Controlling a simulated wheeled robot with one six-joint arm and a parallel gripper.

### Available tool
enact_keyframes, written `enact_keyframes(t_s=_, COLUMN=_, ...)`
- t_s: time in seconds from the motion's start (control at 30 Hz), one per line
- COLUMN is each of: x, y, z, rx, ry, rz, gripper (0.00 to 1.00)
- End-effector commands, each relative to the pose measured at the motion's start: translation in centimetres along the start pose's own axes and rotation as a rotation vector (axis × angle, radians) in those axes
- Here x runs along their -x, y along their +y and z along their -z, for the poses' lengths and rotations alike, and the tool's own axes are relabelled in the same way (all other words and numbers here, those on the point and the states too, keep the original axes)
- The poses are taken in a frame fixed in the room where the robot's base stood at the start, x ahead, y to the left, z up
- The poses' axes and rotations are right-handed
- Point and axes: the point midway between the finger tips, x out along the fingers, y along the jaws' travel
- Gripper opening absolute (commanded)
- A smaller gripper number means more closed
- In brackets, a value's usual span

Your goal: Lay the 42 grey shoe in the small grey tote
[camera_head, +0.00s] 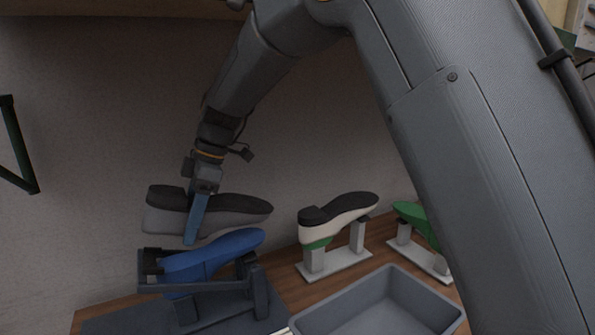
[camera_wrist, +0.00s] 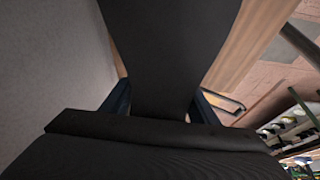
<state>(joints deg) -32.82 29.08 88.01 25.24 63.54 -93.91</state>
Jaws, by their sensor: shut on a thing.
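A grey shoe with a black sole (camera_head: 240,207) is held by my gripper (camera_head: 193,225) in the head view, sole up. It is in the air above a blue last on a dark stand, at the left. One blue finger shows in front of the shoe's side; the other is hidden behind it. In the wrist view the dark sole (camera_wrist: 170,55) fills the middle between the fingers. The small grey tote (camera_head: 440,299) stands at the bottom right of the head view, and the part of its inside that shows looks empty. No size mark is readable on the shoe.
The blue last (camera_head: 215,256) sits on its dark stand (camera_head: 262,296). A white shoe with a black sole (camera_head: 340,208) sits on a pale stand (camera_head: 335,265) behind the tote. A green last (camera_head: 416,222) is partly hidden by my arm. A wall stands behind the bench.

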Motion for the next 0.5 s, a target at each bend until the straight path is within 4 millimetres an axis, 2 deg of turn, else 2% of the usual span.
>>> enact_keyframes(t_s=0.03, x=0.5, y=0.4, z=0.1, rx=0.001, ry=0.002, rz=-0.012, gripper=0.22)
enact_keyframes(t_s=0.5, x=0.4, y=-0.1, z=-1.3, rx=-0.006, ry=0.002, rz=-0.006, gripper=0.22)
